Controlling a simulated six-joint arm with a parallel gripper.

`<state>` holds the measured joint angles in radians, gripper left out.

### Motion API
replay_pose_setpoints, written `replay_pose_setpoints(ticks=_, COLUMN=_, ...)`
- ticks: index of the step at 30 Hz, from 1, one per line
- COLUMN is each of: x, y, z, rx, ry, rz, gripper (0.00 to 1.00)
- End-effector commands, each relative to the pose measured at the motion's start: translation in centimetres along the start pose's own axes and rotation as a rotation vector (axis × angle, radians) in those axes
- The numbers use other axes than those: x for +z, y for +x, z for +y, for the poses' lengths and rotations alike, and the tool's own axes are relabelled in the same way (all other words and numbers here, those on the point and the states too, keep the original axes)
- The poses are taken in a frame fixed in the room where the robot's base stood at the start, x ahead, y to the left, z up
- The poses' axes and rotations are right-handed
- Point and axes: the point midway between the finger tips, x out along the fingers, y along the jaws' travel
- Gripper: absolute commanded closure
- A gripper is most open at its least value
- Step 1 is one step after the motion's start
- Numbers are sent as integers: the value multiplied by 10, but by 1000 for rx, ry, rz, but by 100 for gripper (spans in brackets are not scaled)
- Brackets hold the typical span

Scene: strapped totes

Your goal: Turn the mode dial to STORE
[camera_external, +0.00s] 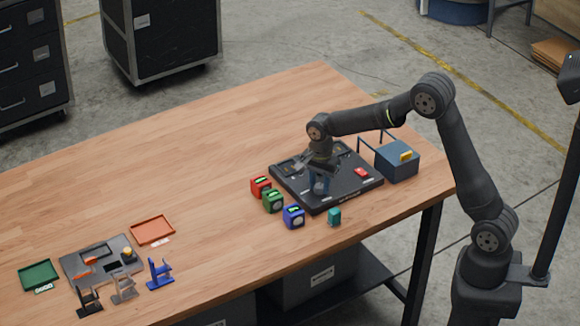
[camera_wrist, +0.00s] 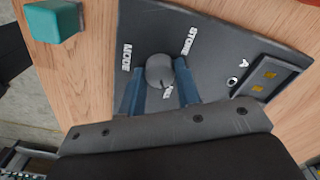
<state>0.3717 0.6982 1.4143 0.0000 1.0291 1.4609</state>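The mode dial (camera_wrist: 160,71) is a round grey knob on a dark panel (camera_wrist: 222,60). In the wrist view, MODE is printed left of it and STORE at its upper right. A smaller label below the dial is partly covered. My gripper (camera_wrist: 159,77) points down at the panel, with its blue fingers on either side of the dial. The right finger looks very near it and the left finger close beside it; contact is unclear. In the external view my gripper (camera_external: 320,186) is low over the front of the panel (camera_external: 318,206), hiding the dial.
A teal block (camera_external: 334,216) and red (camera_external: 260,187), green (camera_external: 273,200) and blue (camera_external: 293,216) cubes stand close to the panel. A blue-grey bin (camera_external: 397,160) is at its right. The table between these and the trays (camera_external: 152,230) at left is clear.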

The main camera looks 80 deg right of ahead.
Motion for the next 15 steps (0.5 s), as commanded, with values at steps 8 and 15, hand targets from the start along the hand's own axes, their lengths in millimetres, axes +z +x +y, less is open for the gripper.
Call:
replay_pose_setpoints(ticks=8, x=0, y=0, z=0, rx=0, ry=-32, rz=0, gripper=92)
replay_pose_setpoints(ticks=15, x=0, y=0, z=0, rx=0, ry=-161, rz=0, gripper=92)
